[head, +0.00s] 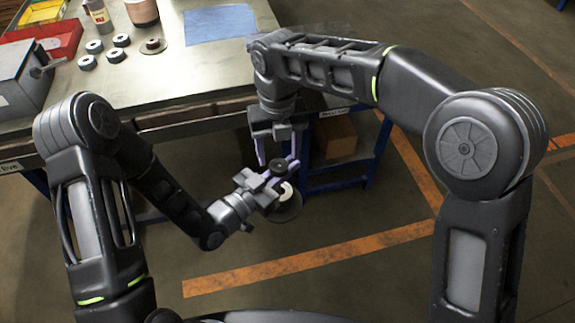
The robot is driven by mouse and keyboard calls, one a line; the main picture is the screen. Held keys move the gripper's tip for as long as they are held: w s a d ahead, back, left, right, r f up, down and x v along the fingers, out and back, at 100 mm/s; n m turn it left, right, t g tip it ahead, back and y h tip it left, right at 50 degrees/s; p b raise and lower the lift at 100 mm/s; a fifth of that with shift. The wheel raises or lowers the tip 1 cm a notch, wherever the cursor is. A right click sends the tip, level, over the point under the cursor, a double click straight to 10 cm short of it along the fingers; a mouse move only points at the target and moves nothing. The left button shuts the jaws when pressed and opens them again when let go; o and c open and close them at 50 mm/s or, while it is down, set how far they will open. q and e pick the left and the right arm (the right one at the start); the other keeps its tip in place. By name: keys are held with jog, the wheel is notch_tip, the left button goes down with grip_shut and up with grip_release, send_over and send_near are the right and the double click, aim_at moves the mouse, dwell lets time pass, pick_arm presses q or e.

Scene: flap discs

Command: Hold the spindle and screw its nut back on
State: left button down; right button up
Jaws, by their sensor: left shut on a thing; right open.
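The spindle (287,206) is held in the air in front of the bench, with a wide grey round disc or flange at its lower end. My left gripper (275,185) is shut on it from the left, and its fingers hide part of the shaft. A dark round piece, seemingly the nut (277,169), shows at the upper end. My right gripper (278,160) points down from above. It is open, with one finger on each side of the dark piece. I cannot tell whether these fingers touch it, or whether it sits on the thread.
On the bench (180,75) lie several small grey discs (115,55), a brown disc with a hub (152,46), a blue sheet (220,24), a red tray (66,36) and a grey box with a lever (18,78). A cardboard box (335,138) sits below the bench.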

aim_at(279, 165)
jog(key=shift+f, duration=1.8)
jog(key=shift+c, duration=0.5)
grip_shut()
jog(key=shift+o, duration=1)
grip_release()
jog(key=shift+r, duration=2.3)
jog(key=o, duration=0.6)
jog(key=shift+c, duration=0.2)
